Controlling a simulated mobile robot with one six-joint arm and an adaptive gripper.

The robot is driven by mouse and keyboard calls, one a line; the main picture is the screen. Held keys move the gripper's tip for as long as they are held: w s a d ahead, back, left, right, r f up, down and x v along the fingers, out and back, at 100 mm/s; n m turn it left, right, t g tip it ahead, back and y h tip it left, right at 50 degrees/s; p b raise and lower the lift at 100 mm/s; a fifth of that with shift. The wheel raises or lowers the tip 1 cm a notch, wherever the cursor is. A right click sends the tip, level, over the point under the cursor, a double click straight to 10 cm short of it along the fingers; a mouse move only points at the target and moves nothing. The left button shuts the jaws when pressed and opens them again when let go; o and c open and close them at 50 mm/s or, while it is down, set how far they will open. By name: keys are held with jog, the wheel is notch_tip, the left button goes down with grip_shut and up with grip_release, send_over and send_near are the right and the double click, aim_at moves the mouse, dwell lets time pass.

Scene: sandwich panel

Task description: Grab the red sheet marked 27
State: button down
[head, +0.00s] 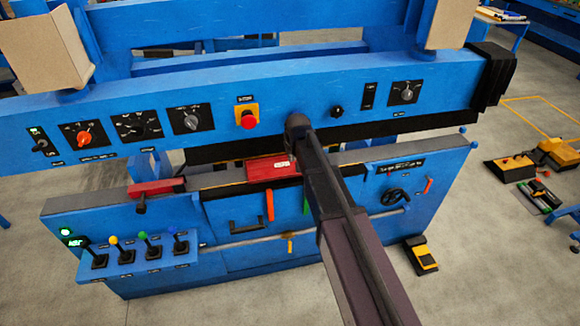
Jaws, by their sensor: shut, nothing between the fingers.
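A flat red piece (272,168) with a small white marking lies on the blue machine's bed, below the upper beam and just left of my arm. The marking is too small to read as a number. My dark arm reaches up from the bottom edge and ends in a rounded joint in front of the beam, beside the red piece. It covers part of the bed right of the piece. My gripper cannot be made out; the arm's far end hides that area. Whether anything touches the red piece cannot be told.
The blue upper beam (215,85) carries dials and a red stop button (248,118). A red bar (155,187) sits at the bed's left end. Coloured levers (139,250) stick out front left. A black-and-yellow pedal (420,255) stands on the floor at right.

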jog(key=shift+f, duration=0.15)
jog(key=b+x, duration=0.9)
jog(key=shift+w+f, duration=0.15)
jog(key=shift+f, duration=0.15)
dwell(0.3)
dwell(0.4)
jog(key=s, duration=0.1)
jog(key=s+d, duration=0.1)
jog(key=s, duration=0.1)
jog(key=shift+s, duration=0.35)
jog(key=shift+r, duration=0.25)
jog(key=p, duration=0.9)
send_near(293, 176)
jog(key=shift+s+a+r, duration=0.1)
jog(key=shift+s+r, duration=0.1)
jog(key=shift+s, duration=0.3)
